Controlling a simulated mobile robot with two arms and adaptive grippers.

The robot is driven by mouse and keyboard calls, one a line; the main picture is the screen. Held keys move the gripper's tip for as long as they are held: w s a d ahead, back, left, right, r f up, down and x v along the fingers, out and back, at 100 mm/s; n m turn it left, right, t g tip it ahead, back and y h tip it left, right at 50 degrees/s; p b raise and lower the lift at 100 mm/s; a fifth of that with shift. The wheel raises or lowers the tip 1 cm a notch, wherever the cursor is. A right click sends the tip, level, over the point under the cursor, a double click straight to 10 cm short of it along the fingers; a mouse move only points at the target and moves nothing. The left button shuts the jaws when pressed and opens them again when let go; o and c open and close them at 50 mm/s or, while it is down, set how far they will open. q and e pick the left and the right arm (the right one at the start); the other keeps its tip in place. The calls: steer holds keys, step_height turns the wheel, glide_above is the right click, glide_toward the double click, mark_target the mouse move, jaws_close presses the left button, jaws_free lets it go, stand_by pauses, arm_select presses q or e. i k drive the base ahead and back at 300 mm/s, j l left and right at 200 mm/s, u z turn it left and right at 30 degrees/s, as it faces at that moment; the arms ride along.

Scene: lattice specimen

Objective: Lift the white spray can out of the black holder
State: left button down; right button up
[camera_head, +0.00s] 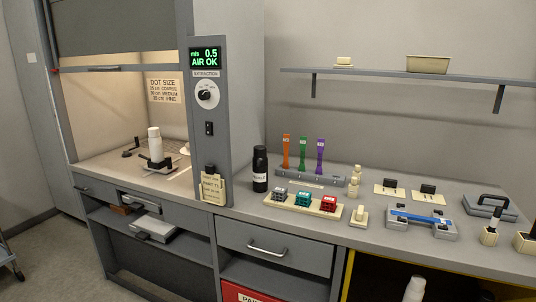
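The white spray can (155,148) stands upright inside the fume hood at the left. Its lower end sits in the black holder (161,166), which rests on the hood's work surface. The holder hides the can's base. The can's upper part is free and nothing touches it.
The hood's raised sash (115,25) hangs above the can. A grey control post (212,135) stands to its right. A black bottle (260,172) and a cream tray (300,207) are on the bench. Another white container (415,289) is below the bench.

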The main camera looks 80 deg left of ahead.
mark_target(155, 144)
steer(key=u, duration=3.35)
steer(key=i+z, duration=0.4)
steer(key=i, duration=0.85)
